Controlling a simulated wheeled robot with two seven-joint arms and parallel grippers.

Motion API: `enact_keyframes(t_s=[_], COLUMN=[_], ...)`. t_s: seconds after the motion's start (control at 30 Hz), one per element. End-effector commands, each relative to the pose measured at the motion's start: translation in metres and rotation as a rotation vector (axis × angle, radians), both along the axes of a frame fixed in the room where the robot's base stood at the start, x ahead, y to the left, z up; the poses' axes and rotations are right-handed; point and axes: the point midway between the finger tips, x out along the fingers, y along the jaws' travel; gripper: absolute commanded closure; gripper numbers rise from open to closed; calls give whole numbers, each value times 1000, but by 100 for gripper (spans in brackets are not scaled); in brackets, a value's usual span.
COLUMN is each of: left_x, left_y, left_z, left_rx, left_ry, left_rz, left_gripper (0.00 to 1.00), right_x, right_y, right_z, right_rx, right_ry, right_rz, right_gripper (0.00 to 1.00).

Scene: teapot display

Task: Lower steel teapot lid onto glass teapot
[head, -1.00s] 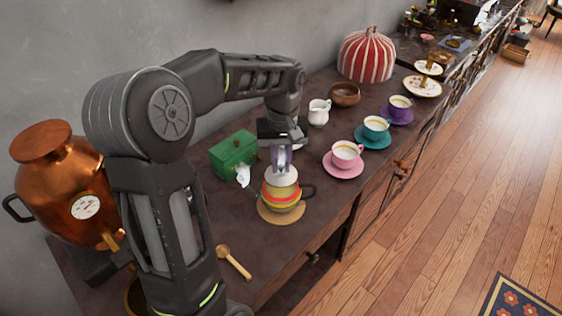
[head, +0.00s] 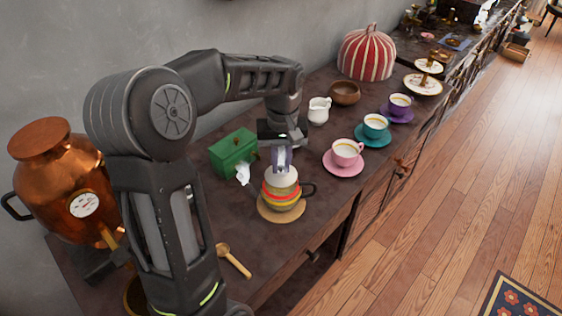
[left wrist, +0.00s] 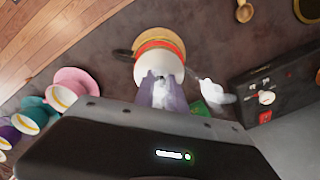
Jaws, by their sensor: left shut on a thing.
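The glass teapot (head: 283,200), yellowish with a red band and a dark handle, stands upright on a round cork coaster (head: 267,214). The pale grey domed lid (head: 283,176) is at its top, under my left gripper (head: 282,163). My left gripper is shut on the lid from above. In the left wrist view the purple-grey fingers (left wrist: 163,93) meet at the lid (left wrist: 160,66), with the teapot's red band (left wrist: 160,45) behind it. I cannot tell whether the lid touches the teapot's rim. My right gripper is not in view.
A pink cup (head: 346,152) on a saucer is to the right. A wooden spoon (head: 236,263) lies in front, and a copper urn (head: 60,185) stands at left.

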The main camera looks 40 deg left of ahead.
Motion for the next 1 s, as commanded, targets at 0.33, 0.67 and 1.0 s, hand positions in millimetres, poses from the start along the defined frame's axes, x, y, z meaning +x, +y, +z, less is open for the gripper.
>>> enact_keyframes(t_s=[0.33,0.67,1.0], left_x=[0,0,0], left_y=[0,0,0], left_z=[-13,-13,-13], left_rx=[0,0,0], left_ry=[0,0,0], left_rz=[0,0,0], left_gripper=[100,100,100], right_x=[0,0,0], right_y=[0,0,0], right_z=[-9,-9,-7], right_rx=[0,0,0], right_ry=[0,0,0], right_rz=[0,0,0], right_gripper=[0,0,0])
